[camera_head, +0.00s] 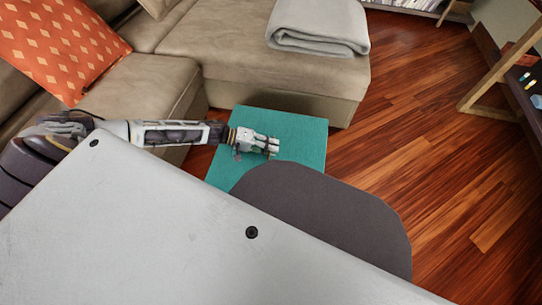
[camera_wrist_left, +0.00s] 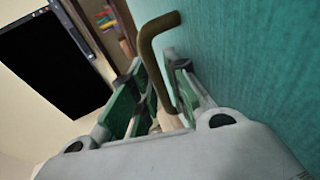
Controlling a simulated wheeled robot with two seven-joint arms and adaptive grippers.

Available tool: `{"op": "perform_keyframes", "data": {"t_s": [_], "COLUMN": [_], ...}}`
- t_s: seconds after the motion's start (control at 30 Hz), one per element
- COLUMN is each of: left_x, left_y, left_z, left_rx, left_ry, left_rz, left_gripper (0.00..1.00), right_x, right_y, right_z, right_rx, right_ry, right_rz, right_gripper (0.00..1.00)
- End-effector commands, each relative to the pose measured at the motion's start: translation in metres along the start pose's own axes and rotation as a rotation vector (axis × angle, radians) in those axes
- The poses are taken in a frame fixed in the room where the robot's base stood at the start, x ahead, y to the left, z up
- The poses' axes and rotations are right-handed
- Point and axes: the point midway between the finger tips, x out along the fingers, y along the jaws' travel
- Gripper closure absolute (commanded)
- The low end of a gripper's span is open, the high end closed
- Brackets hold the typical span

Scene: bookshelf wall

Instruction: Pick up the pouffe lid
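The pouffe lid (camera_head: 295,125) is the teal square top of the pouffe, lying flat in front of the sofa. Its teal surface (camera_wrist_left: 255,50) fills the right of the left wrist view. A bent bronze handle (camera_wrist_left: 149,50) stands out from that surface. My left gripper (camera_head: 272,146) is low over the middle of the lid. In the wrist view its fingers (camera_wrist_left: 157,85) stand apart on either side of the handle, and a gap shows on the left side. The handle's lower end is hidden between the fingers. My right gripper is not in view.
A beige sofa (camera_head: 215,65) stands close behind the pouffe, with a folded grey blanket (camera_head: 318,25) and an orange cushion (camera_head: 60,45). Wooden floor (camera_head: 430,130) is clear to the right. A shelf unit with a wooden frame (camera_head: 500,75) is at the far right.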

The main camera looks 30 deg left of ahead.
Motion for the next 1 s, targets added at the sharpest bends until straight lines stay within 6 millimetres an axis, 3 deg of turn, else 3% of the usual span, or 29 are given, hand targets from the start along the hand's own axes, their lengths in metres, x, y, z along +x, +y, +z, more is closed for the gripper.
{"op": "perform_keyframes", "data": {"t_s": [0.47, 0.63, 1.0], "left_x": [0.0009, 0.0009, 0.0009], "left_y": [0.0004, 0.0003, 0.0006], "left_z": [-0.0002, -0.0002, -0.0003], "left_rx": [0.000, 0.000, 0.003], "left_ry": [0.000, 0.000, 0.000], "left_rz": [0.000, 0.000, 0.000], "left_gripper": [0.84, 1.00, 1.00], "right_x": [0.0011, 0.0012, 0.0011], "right_y": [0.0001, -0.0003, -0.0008], "right_z": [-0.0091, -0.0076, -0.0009], "right_rx": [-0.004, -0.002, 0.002], "right_ry": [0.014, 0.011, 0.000], "right_rz": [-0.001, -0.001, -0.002], "right_gripper": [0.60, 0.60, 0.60]}}
